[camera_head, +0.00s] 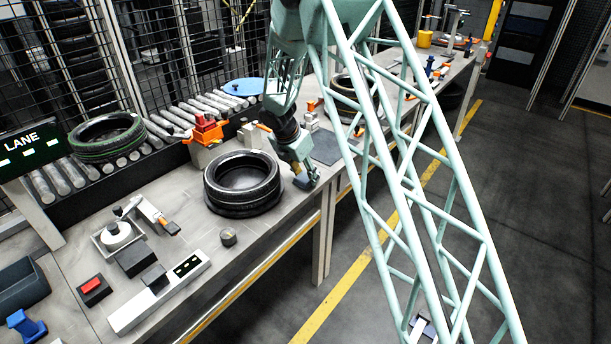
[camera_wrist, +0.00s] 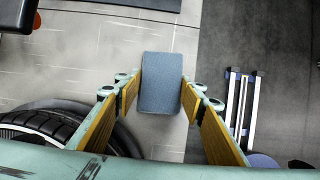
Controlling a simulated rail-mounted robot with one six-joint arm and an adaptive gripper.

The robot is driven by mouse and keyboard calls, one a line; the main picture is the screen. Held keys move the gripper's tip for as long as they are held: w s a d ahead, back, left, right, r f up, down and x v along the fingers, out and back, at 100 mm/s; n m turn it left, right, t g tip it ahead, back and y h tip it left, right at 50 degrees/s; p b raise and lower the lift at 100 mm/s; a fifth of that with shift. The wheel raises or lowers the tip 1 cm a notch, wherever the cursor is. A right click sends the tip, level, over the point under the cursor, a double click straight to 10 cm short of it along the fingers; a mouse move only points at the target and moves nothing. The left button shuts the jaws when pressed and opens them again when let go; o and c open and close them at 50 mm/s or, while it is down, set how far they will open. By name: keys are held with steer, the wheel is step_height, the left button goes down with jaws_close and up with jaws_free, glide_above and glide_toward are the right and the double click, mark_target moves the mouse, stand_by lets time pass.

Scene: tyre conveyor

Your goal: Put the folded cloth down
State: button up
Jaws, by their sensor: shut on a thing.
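The folded cloth (camera_wrist: 161,83) is a small blue-grey rectangle between the fingers of my gripper (camera_wrist: 162,92) in the wrist view. The fingers have yellow inner pads and are shut on its two sides. In the head view my gripper (camera_head: 304,179) is low over the front edge of the workbench (camera_head: 190,248), just right of a black tyre. The cloth is small and hard to make out there. Whether it touches the bench top cannot be told.
The black tyre (camera_head: 243,186) lies close left of my gripper; it also shows in the wrist view (camera_wrist: 62,125). A flat dark mat (camera_head: 326,148) lies behind my gripper. A roller conveyor with a green-marked tyre (camera_head: 106,137) runs behind. The floor drops away at right.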

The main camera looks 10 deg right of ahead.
steer(key=shift+f, duration=0.1)
steer(key=o, duration=0.9)
steer(key=shift+v, duration=0.75)
steer(key=p+v, duration=0.2)
steer(key=v, duration=0.9)
steer(key=shift+w+p, duration=0.1)
steer(key=shift+p, duration=0.25)
